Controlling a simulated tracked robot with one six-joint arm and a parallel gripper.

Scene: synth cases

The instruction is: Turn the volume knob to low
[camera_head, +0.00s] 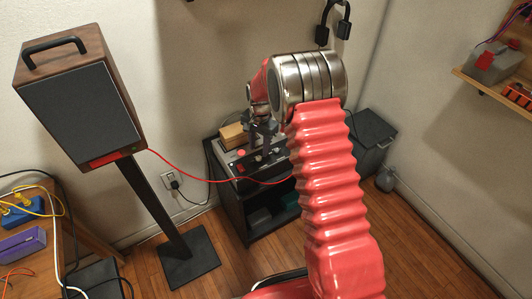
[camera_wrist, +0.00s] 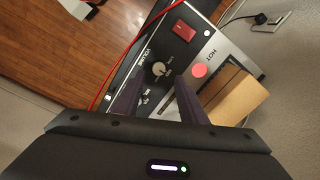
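The volume knob (camera_wrist: 160,69) is a small pale round knob on a dark panel, next to the printed word VOLUME, in the wrist view. The panel belongs to a device (camera_head: 249,172) on a black cabinet in the head view. My gripper (camera_wrist: 160,82) is open, with its two dark fingers apart. The knob shows in line with the gap between the fingertips; I cannot tell whether they touch it. In the head view my gripper (camera_head: 263,140) is over the device, and my arm hides part of it. The knob is too small to make out there.
A red switch (camera_wrist: 184,30), a round red button (camera_wrist: 199,70) by the word HOT and a wooden block (camera_wrist: 236,101) are close to the fingers. A red cable (camera_head: 200,172) runs from the speaker (camera_head: 82,112) towards the device. The cabinet (camera_head: 250,218) stands against the wall.

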